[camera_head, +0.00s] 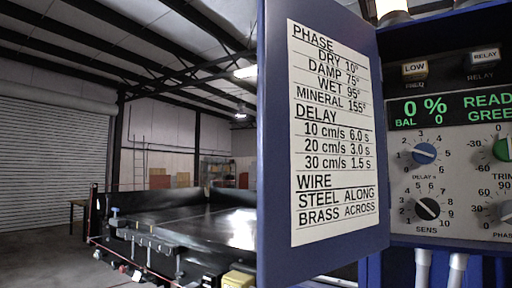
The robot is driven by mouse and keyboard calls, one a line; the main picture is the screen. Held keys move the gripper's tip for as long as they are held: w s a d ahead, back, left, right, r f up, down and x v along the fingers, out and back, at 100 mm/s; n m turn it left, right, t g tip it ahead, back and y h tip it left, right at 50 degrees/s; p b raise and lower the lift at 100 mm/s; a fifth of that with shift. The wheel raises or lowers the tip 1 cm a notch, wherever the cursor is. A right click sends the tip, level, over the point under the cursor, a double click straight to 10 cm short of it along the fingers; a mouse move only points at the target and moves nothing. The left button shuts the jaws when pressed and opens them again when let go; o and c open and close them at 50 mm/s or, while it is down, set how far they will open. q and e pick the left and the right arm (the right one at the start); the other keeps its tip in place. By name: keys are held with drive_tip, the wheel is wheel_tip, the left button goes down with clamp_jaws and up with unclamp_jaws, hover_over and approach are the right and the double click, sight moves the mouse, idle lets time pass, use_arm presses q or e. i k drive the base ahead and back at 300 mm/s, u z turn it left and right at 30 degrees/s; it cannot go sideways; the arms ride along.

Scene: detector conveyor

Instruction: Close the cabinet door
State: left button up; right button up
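The blue cabinet door (275,150) stands open in the middle of the head view, hinged at its right side to the blue cabinet (375,270). A white label sheet (335,135) with phase, delay and wire settings is on its inner face. Right of the door, the cabinet's grey control panel (465,170) is exposed, with knobs, two top buttons and a green-lettered display (450,110). Neither of my grippers shows in this view.
A black conveyor (190,225) stands left of and behind the door. A yellow part (238,279) shows by the door's lower left edge. Grey conduits (422,268) run below the panel. A roller shutter (55,150) is far left, with open floor before it.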

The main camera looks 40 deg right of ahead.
sight(324, 189)
drive_tip(key=i, duration=1.65)
drive_tip(key=z, duration=2.6)
drive_tip(key=k, duration=0.85)
drive_tip(key=z, duration=1.55)
